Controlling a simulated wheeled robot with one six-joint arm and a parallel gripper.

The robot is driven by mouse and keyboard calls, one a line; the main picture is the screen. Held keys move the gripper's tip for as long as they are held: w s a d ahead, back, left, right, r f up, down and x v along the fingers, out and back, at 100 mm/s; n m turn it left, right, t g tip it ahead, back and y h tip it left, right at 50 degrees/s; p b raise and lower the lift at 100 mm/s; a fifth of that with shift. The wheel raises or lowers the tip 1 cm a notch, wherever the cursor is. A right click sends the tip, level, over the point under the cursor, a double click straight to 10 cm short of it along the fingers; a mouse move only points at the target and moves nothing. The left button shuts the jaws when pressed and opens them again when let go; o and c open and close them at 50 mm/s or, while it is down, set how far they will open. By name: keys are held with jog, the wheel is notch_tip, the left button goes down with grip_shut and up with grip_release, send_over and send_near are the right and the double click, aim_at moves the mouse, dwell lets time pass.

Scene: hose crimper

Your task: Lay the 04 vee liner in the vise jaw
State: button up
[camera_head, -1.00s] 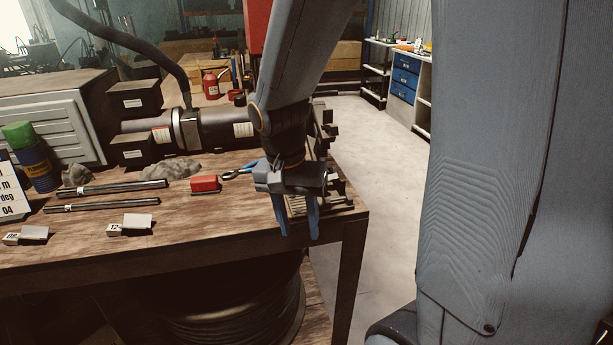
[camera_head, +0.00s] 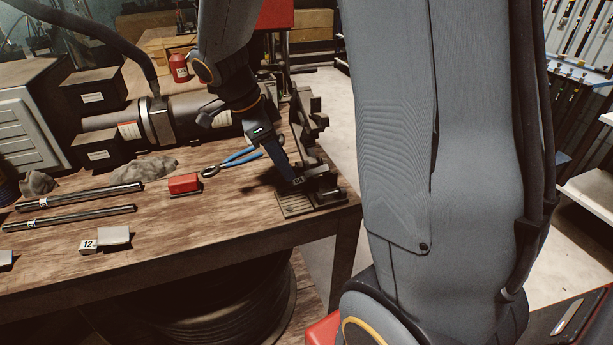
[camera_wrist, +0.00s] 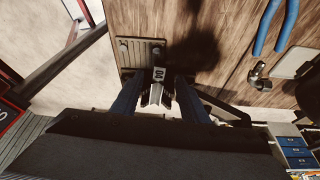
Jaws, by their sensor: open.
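The vise (camera_head: 322,190) stands at the right end of the bench, on a ribbed plate (camera_head: 294,207). My gripper (camera_head: 292,178) is tilted down at the vise jaw from the left. In the wrist view, its two blue fingers (camera_wrist: 158,84) are open. The fingers hide how the liner sits in the jaw.
Blue-handled pliers (camera_head: 232,160) and a red block (camera_head: 184,184) lie left of the vise. Two dark rods (camera_head: 82,207) and a liner tagged 12 (camera_head: 113,237) lie further left. The bench front between is clear.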

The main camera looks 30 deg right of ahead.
aim_at(295, 182)
jog(key=shift+p+x, duration=1.05)
jog(key=shift+x, duration=1.55)
jog(key=shift+c, duration=0.5)
grip_shut()
